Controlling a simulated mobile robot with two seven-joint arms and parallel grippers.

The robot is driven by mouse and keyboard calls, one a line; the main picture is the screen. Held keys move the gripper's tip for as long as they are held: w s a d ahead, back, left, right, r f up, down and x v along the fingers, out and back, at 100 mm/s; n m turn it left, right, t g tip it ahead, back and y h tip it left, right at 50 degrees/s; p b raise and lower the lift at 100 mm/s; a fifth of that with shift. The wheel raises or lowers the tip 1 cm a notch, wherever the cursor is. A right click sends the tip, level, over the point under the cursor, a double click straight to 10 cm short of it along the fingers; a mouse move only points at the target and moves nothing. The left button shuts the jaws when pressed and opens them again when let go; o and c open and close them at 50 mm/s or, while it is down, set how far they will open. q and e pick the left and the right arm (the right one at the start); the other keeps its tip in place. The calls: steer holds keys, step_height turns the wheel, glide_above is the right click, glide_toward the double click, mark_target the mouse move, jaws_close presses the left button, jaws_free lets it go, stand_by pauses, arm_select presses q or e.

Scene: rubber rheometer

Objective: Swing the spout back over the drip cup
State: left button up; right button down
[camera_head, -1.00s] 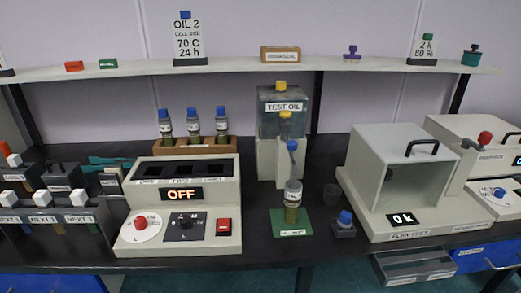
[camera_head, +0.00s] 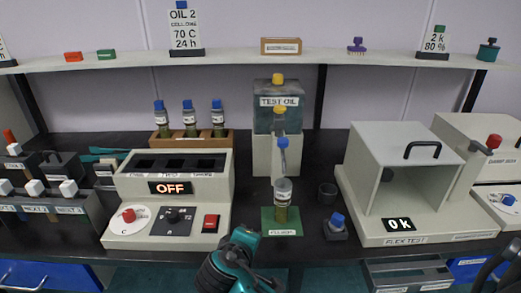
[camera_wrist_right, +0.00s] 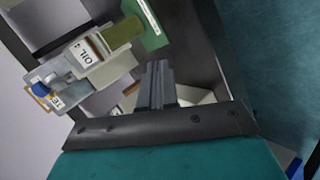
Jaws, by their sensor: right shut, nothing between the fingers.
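The test oil tank (camera_head: 276,122) stands at the bench's back, with a yellow knob (camera_head: 280,112). Its grey spout with a blue top (camera_head: 283,143) points forward above the oil jar (camera_head: 282,205). The jar stands upright on a green mat (camera_head: 266,228). The dark drip cup (camera_head: 327,192) is to the right of the jar and spout. My right gripper (camera_wrist_right: 158,72) is shut and empty, left of and below the jar. It also shows as a teal hand at the bench's front edge in the head view (camera_head: 246,238), fingers unclear. My left gripper is not identifiable.
The heater box (camera_head: 205,162) reading OFF stands left of the jar. A blue-topped block (camera_head: 336,228) lies right of the mat, before the flex test box (camera_head: 410,170). Bottles in a wooden rack (camera_head: 190,140) stand behind the heater.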

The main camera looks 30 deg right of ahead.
mark_target(282, 144)
steer(key=w+a+r+h, duration=0.1)
steer(key=w+r+h, duration=0.2)
steer(key=r, duration=0.4)
steer(key=w+r+t+h, duration=0.1)
steer(key=w+r+h, duration=0.2)
steer(key=r, duration=0.5)
steer(key=shift+w+a+r+h, duration=0.15)
steer(key=shift+w+a+h, duration=0.25)
steer(key=shift+h, duration=0.3)
steer(key=shift+d, duration=0.1)
steer(key=s+d+p+x, duration=0.1)
steer(key=s+p+x, duration=0.1)
steer(key=x, duration=1)
steer(key=shift+d, duration=0.45)
steer(key=shift+w, duration=0.15)
